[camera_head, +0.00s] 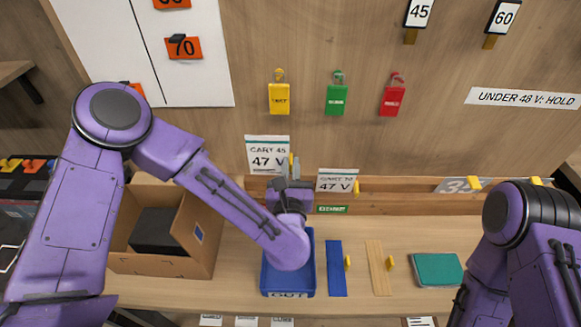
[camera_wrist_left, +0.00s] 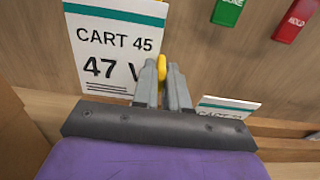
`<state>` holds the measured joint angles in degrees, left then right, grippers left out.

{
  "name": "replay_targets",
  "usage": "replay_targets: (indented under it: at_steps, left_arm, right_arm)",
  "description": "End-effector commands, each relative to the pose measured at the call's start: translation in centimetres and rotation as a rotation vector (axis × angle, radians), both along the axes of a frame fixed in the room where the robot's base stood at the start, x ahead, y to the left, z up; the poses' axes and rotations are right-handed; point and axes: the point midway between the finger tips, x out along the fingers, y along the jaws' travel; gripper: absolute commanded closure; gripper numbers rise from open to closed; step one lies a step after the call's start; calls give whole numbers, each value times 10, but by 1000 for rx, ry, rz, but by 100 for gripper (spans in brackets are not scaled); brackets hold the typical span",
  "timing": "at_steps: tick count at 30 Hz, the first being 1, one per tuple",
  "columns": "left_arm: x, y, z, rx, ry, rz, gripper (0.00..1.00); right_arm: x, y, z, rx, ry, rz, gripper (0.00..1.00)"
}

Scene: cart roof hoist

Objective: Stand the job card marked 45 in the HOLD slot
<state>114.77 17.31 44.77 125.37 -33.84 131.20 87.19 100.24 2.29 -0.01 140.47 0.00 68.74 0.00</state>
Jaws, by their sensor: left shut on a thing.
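The job card marked CART 45, 47 V (camera_head: 265,155) is white with a teal top band and faces me, its lower part near the wooden rack (camera_head: 400,208). It also shows large in the left wrist view (camera_wrist_left: 108,48). My left gripper (camera_head: 291,172) is shut on the yellow tab at the card's right edge; its fingers (camera_wrist_left: 163,88) show around the tab. The card stands higher than the neighbouring 47 V card (camera_head: 336,180) on its right. The HOLD slot cannot be made out. My right arm is at the right edge, but its gripper does not show.
A wall sign (camera_head: 522,98) reads UNDER 48 V: HOLD. Yellow (camera_head: 279,98), green (camera_head: 335,100) and red (camera_head: 392,101) tags hang above. A blue OUT tray (camera_head: 288,293), blue strip (camera_head: 337,270), wooden strip (camera_head: 377,270) and teal pad (camera_head: 437,269) lie on the bench. A cardboard box (camera_head: 200,262) stands left.

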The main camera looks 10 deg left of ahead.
Motion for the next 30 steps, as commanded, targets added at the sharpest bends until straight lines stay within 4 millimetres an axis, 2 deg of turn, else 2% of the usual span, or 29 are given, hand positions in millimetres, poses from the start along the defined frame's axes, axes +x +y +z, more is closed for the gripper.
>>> replay_targets:
  at_steps: [15,30]
  left_arm:
    - [1,0,-56,0,1,2,100]
    - [1,0,-59,0,1,2,100]
  right_arm:
    - [1,0,-57,0,-2,0,57]
    - [2,0,-60,0,-2,0,57]
